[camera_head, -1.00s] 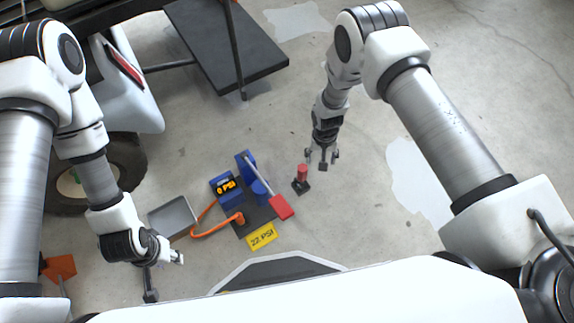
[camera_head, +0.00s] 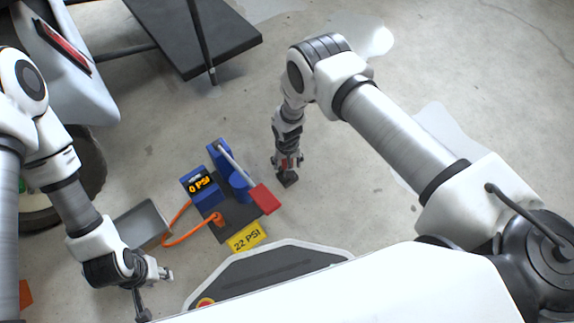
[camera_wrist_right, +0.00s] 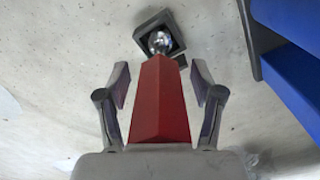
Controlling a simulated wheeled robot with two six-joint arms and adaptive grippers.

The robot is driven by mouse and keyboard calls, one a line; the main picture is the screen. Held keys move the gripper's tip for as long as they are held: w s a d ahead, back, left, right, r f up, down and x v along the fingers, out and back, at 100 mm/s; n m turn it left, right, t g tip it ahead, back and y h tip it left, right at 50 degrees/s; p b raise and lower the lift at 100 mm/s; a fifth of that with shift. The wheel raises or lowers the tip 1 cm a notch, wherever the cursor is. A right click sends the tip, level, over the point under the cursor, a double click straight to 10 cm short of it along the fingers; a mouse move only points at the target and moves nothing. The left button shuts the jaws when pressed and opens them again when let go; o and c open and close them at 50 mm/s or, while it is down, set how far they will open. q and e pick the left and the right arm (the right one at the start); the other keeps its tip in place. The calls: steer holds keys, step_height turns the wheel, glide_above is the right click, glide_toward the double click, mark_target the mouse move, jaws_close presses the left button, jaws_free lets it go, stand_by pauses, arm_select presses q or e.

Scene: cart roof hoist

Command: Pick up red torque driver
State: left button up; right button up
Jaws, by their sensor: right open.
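The red torque driver (camera_wrist_right: 160,100) shows in the right wrist view, its red body between the two fingers of my right gripper (camera_wrist_right: 160,92). A gap shows on both sides of it. Its silver end points at a small dark square holder (camera_wrist_right: 158,38). In the head view my right gripper (camera_head: 287,163) is over the dark holder (camera_head: 287,179) and hides most of the driver.
A blue pump with a red handle (camera_head: 265,198) stands just left of the holder. A gauge (camera_head: 200,184) reads 0 PSI, and a yellow 22 PSI card (camera_head: 246,237) lies in front. A grey tray (camera_head: 143,222) is farther left. Floor right of the holder is clear.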

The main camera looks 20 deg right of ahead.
steer(key=shift+r, duration=0.15)
jaws_close()
